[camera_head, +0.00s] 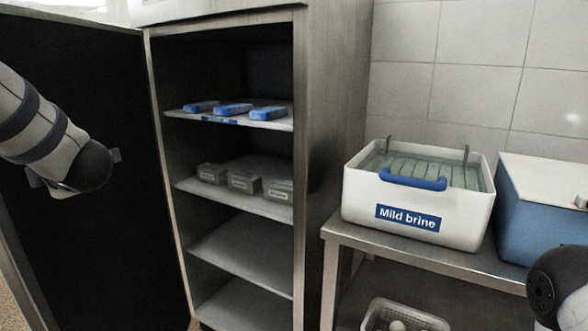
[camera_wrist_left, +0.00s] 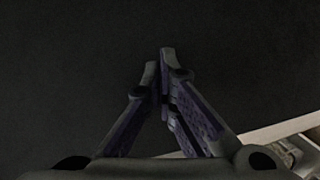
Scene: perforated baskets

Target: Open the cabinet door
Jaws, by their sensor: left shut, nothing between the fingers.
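The cabinet (camera_head: 330,130) stands open in the head view. Its door (camera_head: 95,245) is swung wide to the left, with its dark inner face toward me. My left arm crosses in front of that face, and the hand mostly hides behind the wrist. In the left wrist view my left gripper (camera_wrist_left: 159,65) is shut and empty, its fingertips together before a plain dark surface. Whether it touches the door I cannot tell. My right gripper is out of view; only part of that arm shows at the lower right of the head view.
Inside the cabinet, blue packs (camera_head: 233,110) lie on the upper shelf and clear boxes (camera_head: 244,181) on the shelf below. Lower shelves look empty. A metal table (camera_head: 430,257) at right bears a white "Mild brine" tub (camera_head: 360,205) and a blue box (camera_head: 535,215). A perforated basket (camera_head: 375,315) stands beneath.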

